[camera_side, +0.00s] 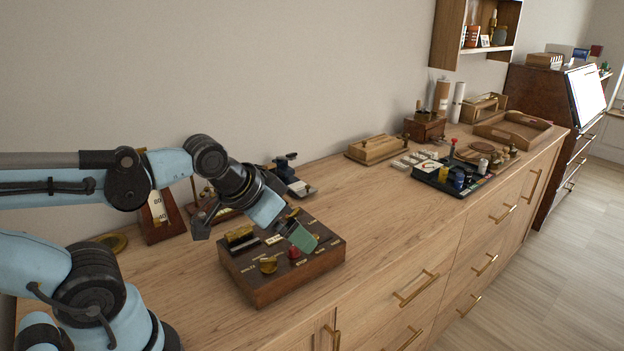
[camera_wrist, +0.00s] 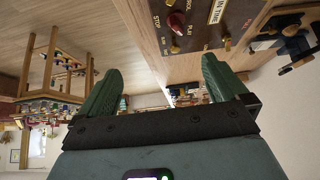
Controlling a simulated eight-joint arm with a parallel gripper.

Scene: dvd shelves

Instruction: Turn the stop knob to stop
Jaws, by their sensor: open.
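A brown wooden box (camera_side: 262,294) with a dark top panel lies on the wooden counter in the side view. A red knob (camera_side: 294,252) stands on the panel. In the wrist view the red knob (camera_wrist: 177,22) sits between the STOP and PLAY lettering, at the top of the picture. My gripper (camera_side: 302,238) is above the panel, close to the red knob in the picture; I cannot tell if it touches. In the wrist view its two green fingers (camera_wrist: 161,72) are spread apart with nothing between them.
A brass knob (camera_side: 268,264) is left of the red one, and a brass block (camera_side: 240,236) is behind. A black tray (camera_side: 450,178) with small items is farther right. The counter between is clear.

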